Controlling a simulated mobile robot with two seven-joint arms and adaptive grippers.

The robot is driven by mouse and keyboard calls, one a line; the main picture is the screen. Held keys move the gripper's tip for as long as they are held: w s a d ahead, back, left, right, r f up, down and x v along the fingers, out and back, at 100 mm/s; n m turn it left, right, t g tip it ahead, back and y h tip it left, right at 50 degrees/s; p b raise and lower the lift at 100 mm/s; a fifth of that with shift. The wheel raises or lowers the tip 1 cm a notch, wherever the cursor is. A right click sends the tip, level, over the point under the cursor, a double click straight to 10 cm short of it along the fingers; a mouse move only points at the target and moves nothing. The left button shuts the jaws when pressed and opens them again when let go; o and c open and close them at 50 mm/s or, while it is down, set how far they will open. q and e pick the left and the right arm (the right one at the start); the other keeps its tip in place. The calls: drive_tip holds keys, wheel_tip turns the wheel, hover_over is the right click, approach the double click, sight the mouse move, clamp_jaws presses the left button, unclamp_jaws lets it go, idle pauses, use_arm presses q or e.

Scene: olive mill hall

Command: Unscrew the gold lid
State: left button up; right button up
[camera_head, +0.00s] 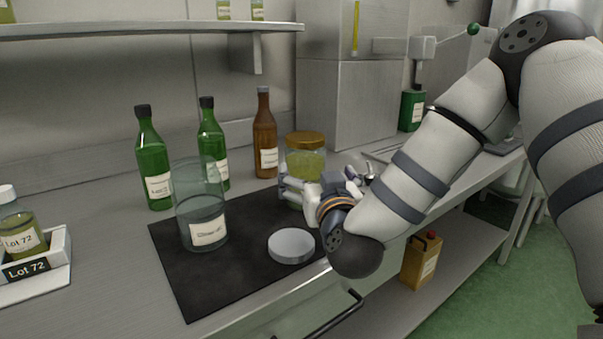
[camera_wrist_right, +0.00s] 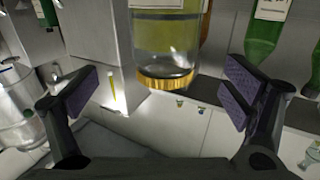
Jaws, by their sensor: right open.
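The gold lid (camera_head: 305,141) sits on top of a glass jar (camera_head: 306,163) with yellow-green contents, at the back right of the dark mat. The jar stands upright. My right gripper (camera_head: 304,188) is in front of the jar, below lid height, and partly hides its lower part. In the right wrist view the scene is upside down; the gold lid (camera_wrist_right: 166,82) and jar (camera_wrist_right: 167,38) show ahead between the spread fingers (camera_wrist_right: 160,92). The fingers are open and empty, with gaps on both sides. My left gripper is not in view.
An open glass vessel (camera_head: 201,212) and a grey round disc (camera_head: 291,246) are on the dark mat (camera_head: 240,270). Green bottles (camera_head: 153,165) and a brown bottle (camera_head: 265,140) stand behind. A white Lot 72 tray (camera_head: 60,262) is at left. The mat's front left is clear.

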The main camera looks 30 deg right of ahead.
sight(305, 153)
drive_tip(key=x, duration=0.3)
drive_tip(key=b+x, duration=0.1)
drive_tip(key=x, duration=0.6)
drive_tip(key=shift+w+a+r, duration=0.1)
drive_tip(key=shift+a+r, duration=0.05)
drive_tip(key=shift+a, duration=0.2)
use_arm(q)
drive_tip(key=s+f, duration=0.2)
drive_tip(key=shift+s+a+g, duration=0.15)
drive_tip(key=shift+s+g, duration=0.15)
use_arm(e)
drive_tip(key=shift+r, duration=0.1)
drive_tip(key=shift+c, duration=0.3)
